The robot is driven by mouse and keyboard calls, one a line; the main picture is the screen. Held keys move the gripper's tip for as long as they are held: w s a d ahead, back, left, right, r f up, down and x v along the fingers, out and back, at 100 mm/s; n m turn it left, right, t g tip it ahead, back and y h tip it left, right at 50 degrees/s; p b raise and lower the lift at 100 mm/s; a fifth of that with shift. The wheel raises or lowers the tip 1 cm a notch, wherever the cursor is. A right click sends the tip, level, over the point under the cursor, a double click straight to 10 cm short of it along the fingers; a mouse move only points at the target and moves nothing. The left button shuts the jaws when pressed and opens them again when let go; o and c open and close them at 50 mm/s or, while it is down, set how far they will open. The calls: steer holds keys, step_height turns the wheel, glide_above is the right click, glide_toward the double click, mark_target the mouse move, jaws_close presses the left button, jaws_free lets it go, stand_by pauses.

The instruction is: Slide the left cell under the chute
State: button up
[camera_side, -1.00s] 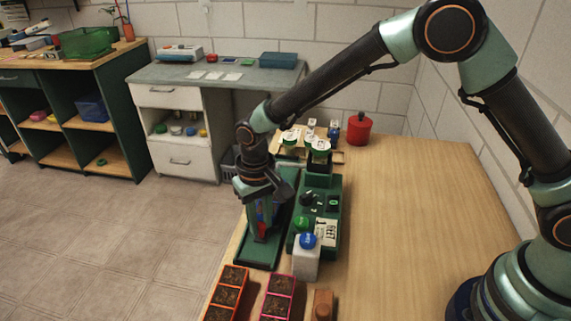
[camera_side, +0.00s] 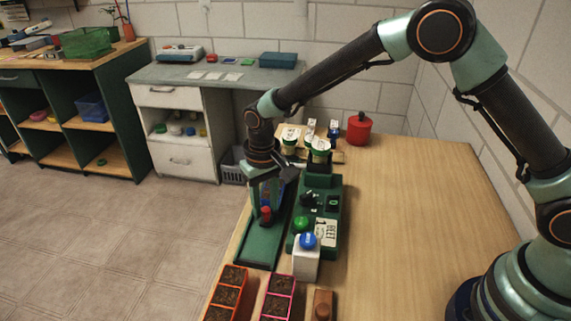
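Two trays of dark soil cells lie at the bottom of the picture, an orange-rimmed left one (camera_side: 229,292) and a pink-rimmed one (camera_side: 279,284) to its right. My gripper (camera_side: 267,212) points down over a long green track (camera_side: 261,246), well behind the trays. A small red piece (camera_side: 266,214) shows at its fingertips. I cannot tell whether the fingers close on it or whether it is part of the track. A green machine (camera_side: 323,205) with a "BEET" label stands right of the track. I cannot make out which part is the chute.
A white block with a blue button (camera_side: 308,252) stands in front of the machine, near a green button (camera_side: 302,224). White-lidded jars (camera_side: 320,152) and a red canister (camera_side: 358,128) stand behind. A brown block (camera_side: 323,304) is at the front. The table's right side is clear.

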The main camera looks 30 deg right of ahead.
step_height(320, 180, up, 12)
stand_by(0.4)
steer(key=s+d+r+t, duration=0.2)
steer(key=s+d+r, duration=0.2)
steer(key=s+d, duration=0.4)
steer(key=s+d+r+t, duration=0.3)
steer(key=s+d+r, duration=0.2)
steer(key=s+d, duration=0.3)
steer(key=d, duration=0.3)
steer(key=shift+d+t, duration=0.25)
steer(key=shift+t, duration=0.05)
steer(key=shift+s, duration=0.1)
